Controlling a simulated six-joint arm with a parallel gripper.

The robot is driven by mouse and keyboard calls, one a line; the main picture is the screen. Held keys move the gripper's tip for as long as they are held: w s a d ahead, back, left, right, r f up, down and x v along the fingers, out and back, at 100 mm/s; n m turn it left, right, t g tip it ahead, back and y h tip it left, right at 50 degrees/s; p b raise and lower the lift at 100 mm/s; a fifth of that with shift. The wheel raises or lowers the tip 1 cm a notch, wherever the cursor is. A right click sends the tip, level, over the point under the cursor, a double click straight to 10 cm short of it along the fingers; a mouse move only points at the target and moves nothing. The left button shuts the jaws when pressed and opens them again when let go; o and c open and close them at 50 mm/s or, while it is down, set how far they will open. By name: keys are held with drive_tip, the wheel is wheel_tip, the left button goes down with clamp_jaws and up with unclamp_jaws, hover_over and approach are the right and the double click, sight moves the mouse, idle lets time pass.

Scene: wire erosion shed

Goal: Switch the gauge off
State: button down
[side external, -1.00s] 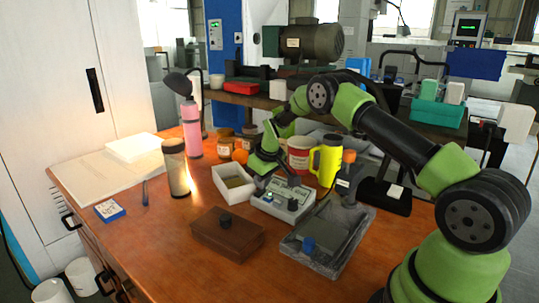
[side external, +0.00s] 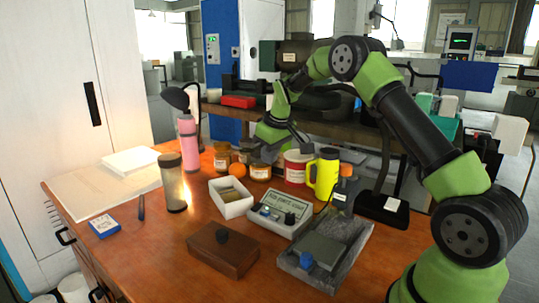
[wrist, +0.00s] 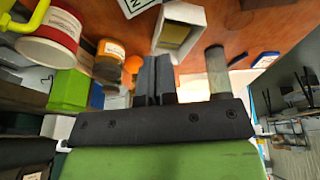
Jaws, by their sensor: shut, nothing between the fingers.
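The gauge (side external: 279,207) is a pale grey sloped box with a printed label and small dark and light controls on its face. It stands on the wooden bench in the middle of the side view. Whether its switch is on or off is too small to tell. Only a corner of the gauge (wrist: 136,5) shows at the top edge of the wrist view. My gripper (side external: 303,143) hangs in the air above and behind the gauge, apart from it. Its two dark fingers (wrist: 156,62) are together and empty in the wrist view.
A white open box (side external: 231,200) is left of the gauge. A brown wooden box (side external: 224,252) and a grey stone slab (side external: 325,252) lie in front. The bench's left front is mostly clear.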

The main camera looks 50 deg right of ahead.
sight(259, 204)
drive_tip(key=shift+s+a+r, duration=0.1)
drive_tip(key=shift+a+r, duration=0.05)
drive_tip(key=shift+a, duration=0.7)
drive_tip(key=x, duration=0.8)
drive_tip(key=s+x, duration=0.1)
drive_tip(key=x, duration=0.3)
drive_tip(key=shift+w+f, duration=0.1)
drive_tip(key=shift+f, duration=0.3)
drive_tip(key=shift+d+f, duration=0.15)
drive_tip(key=shift+f, duration=0.5)
